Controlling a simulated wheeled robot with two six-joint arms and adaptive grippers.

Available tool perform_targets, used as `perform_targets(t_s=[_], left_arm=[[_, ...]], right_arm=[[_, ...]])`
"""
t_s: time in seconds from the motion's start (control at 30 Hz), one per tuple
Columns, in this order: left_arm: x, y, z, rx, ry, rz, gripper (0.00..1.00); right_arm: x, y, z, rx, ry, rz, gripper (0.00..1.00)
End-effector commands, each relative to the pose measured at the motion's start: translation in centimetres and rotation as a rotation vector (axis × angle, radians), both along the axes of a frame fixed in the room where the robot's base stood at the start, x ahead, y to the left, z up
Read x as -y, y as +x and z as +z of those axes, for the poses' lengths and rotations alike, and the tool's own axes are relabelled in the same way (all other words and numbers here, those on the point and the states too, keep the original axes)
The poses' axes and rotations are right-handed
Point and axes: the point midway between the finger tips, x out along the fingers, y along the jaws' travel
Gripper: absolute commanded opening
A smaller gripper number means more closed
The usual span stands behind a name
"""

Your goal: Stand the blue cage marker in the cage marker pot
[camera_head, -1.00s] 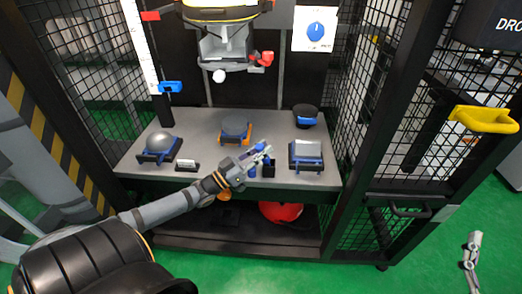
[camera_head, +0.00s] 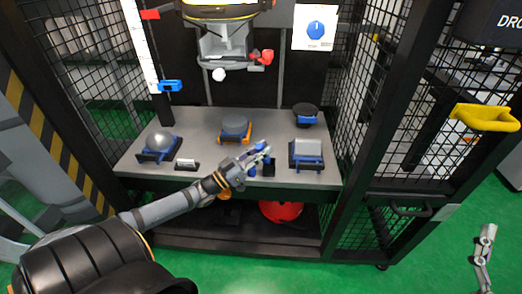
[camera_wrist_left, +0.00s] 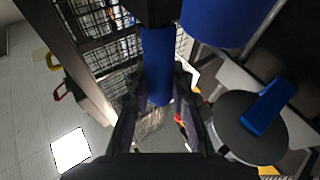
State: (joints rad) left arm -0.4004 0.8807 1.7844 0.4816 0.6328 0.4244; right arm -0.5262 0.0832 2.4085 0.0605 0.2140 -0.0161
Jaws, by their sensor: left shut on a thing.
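My left gripper (camera_head: 264,155) is over the front of the grey shelf, shut on the blue cage marker (camera_head: 261,147). In the left wrist view the marker (camera_wrist_left: 157,65) is a blue cylinder between the two fingers, with a black part at its far end. A small dark upright thing, probably the cage marker pot (camera_head: 268,168), stands just below the fingertips at the shelf's front. Whether the marker touches it cannot be told. A larger blue rounded thing (camera_wrist_left: 222,18) shows close beside the marker. My right gripper (camera_head: 484,247) is at the lower right, away from the shelf.
The grey shelf (camera_head: 200,125) holds a silver dome (camera_head: 160,142), a dark disc on an orange stand (camera_head: 235,126), a grey block on a blue stand (camera_head: 306,150) and a black round piece (camera_head: 306,112). A red helmet (camera_head: 282,211) lies below. Mesh cage walls flank the shelf.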

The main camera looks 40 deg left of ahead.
Motion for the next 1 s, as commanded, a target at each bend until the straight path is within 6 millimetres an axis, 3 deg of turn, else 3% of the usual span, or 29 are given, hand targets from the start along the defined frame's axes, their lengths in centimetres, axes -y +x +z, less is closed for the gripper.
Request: perform_targets(t_s=[0.4, 0.43, 0.57, 1.0], left_arm=[[0.00, 0.00, -0.13, 0.000, 0.000, 0.000, 0.00], [0.00, 0.01, -0.14, 0.000, 0.000, 0.000, 0.24], [0.00, 0.01, -0.14, 0.000, 0.000, 0.000, 0.41], [0.00, 0.00, 0.14, 0.000, 0.000, 0.000, 0.44]], right_arm=[[-0.02, -0.42, 0.80, 0.038, 0.000, 0.000, 0.73], [-0.02, -0.42, 0.81, 0.038, 0.000, 0.000, 0.73], [-0.02, -0.41, 0.81, 0.038, 0.000, 0.001, 0.73], [0.00, -0.04, 0.19, 0.002, 0.000, 0.000, 0.73]])
